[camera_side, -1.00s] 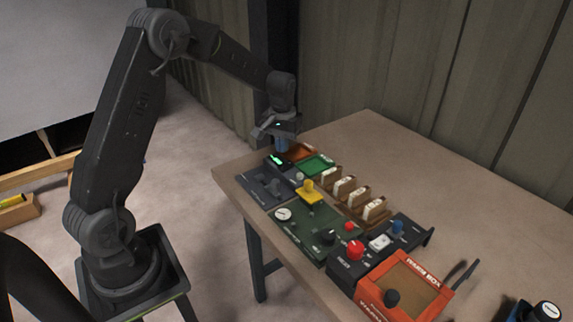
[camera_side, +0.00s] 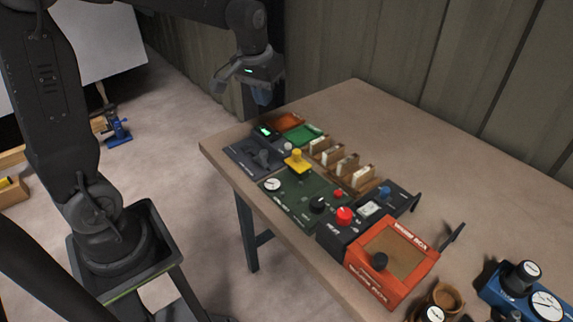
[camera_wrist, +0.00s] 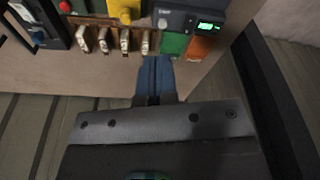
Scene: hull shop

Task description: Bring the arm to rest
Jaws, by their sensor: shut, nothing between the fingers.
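My gripper (camera_side: 262,97) hangs in the air above the far left corner of the table (camera_side: 350,105), near the orange and green trays. Its blue fingers point down and are together with nothing between them. In the wrist view my gripper (camera_wrist: 156,62) shows its two blue fingers side by side, in front of the table edge and close to the green tray in the picture. The arm is raised and bent, with its upper part cut off by the top of the side view.
An orange tray (camera_side: 287,121) and a green tray (camera_side: 303,134) lie below. Nearby are a dark unit with a lit green display (camera_side: 266,132), a yellow part (camera_side: 297,162), several upright pale pieces (camera_side: 341,164), a control box with a red knob (camera_side: 344,215), and an orange box (camera_side: 392,262).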

